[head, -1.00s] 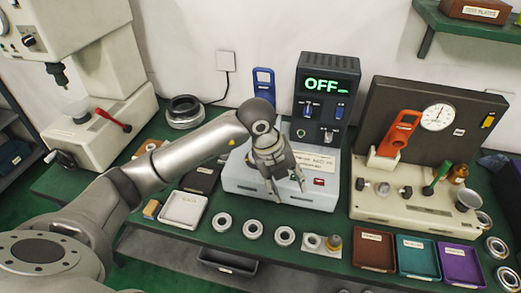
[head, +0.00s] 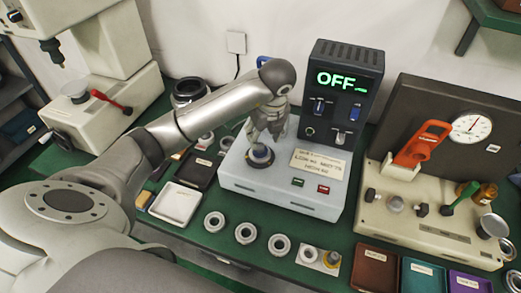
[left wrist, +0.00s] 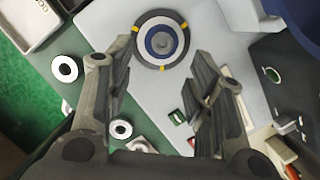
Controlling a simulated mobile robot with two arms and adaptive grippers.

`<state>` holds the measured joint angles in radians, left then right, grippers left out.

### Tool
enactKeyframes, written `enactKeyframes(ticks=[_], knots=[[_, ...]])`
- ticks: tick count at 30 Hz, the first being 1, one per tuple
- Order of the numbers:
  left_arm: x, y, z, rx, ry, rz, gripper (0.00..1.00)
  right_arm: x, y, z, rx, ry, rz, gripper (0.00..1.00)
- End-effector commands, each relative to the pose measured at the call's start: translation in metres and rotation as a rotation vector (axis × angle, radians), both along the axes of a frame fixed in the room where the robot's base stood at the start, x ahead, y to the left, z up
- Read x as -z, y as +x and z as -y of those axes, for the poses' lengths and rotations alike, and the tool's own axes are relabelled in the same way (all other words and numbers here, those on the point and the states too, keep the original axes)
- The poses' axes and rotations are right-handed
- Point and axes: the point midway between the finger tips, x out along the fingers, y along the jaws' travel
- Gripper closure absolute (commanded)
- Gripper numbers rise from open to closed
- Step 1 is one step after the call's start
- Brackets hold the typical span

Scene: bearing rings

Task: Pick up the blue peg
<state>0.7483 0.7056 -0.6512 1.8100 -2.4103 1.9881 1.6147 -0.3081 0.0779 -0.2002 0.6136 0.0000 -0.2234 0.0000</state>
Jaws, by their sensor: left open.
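My left gripper (head: 266,136) is open and points down over the left part of the light grey heater box (head: 262,191). Just below its fingers stands a round fixture (head: 260,158) with a dark blue part in it, apparently the blue peg. In the left wrist view the blue peg (left wrist: 160,40) shows from above as a blue ring with a grey centre, inside a pale ring with yellow marks. It lies ahead of the gap between the open fingers, near the fingertips. Nothing is held. My right gripper is not in view.
A black panel (head: 343,97) reading OFF rises behind the box. Several metal rings (head: 246,233) and a white tray (head: 175,203) lie in front and to the left.

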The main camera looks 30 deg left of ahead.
Motion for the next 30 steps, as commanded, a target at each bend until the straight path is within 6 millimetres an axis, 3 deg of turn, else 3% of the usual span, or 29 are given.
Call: enactKeyframes(ticks=[2,5,8,15,26,30], knots=[[0.009,0.001,-0.002,-0.001,0.0,-0.001,0.51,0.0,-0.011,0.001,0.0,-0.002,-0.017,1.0],[0.014,0.002,-0.004,0.0,0.001,0.001,0.51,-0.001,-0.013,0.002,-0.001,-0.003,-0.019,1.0],[0.019,0.003,-0.007,-0.001,0.0,-0.001,0.51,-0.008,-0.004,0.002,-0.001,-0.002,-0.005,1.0],[0.052,0.007,-0.016,-0.001,-0.001,-0.003,0.51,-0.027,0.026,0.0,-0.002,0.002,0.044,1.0],[0.063,0.009,-0.018,0.001,0.0,0.002,0.51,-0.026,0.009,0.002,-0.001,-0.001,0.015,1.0],[0.063,0.01,-0.018,0.001,0.0,0.002,0.69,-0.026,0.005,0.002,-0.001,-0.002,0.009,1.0]])
